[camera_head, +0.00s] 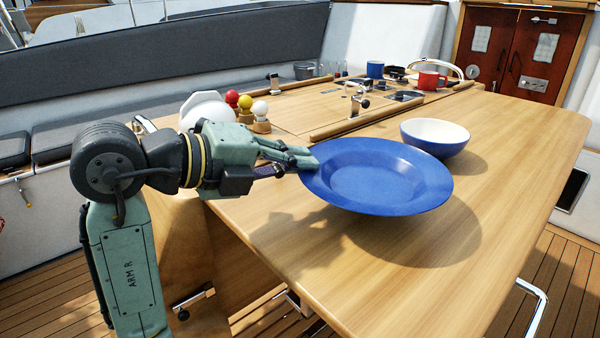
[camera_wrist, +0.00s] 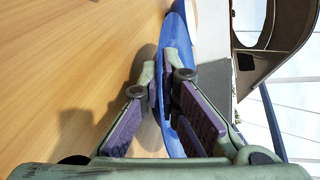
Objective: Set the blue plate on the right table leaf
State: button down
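A blue plate (camera_head: 375,175) is held roughly level above the right table leaf (camera_head: 420,270), with its shadow on the wood below. My gripper (camera_head: 305,160) is shut on the plate's left rim. In the wrist view, the plate (camera_wrist: 174,75) shows edge-on between the two fingers of my gripper (camera_wrist: 170,90). The bare wood of the leaf fills the left of that view. The plate appears clear of the surface.
A blue bowl with a white inside (camera_head: 435,134) stands on the leaf just behind the plate. A red mug (camera_head: 430,80) and a blue mug (camera_head: 375,69) stand farther back. Wooden fiddle rails (camera_head: 365,118) edge the middle section. The leaf's front and right are clear.

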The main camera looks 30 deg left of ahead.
aim_at(299, 201)
jog(key=f, duration=0.1)
jog(key=w+f+p, duration=0.1)
jog(key=f, duration=0.1)
jog(key=shift+w+f, duration=0.1)
jog(key=shift+w, duration=0.05)
jog(key=shift+f, duration=0.25)
jog(key=shift+f, duration=0.15)
jog(key=c, duration=1.8)
grip_release()
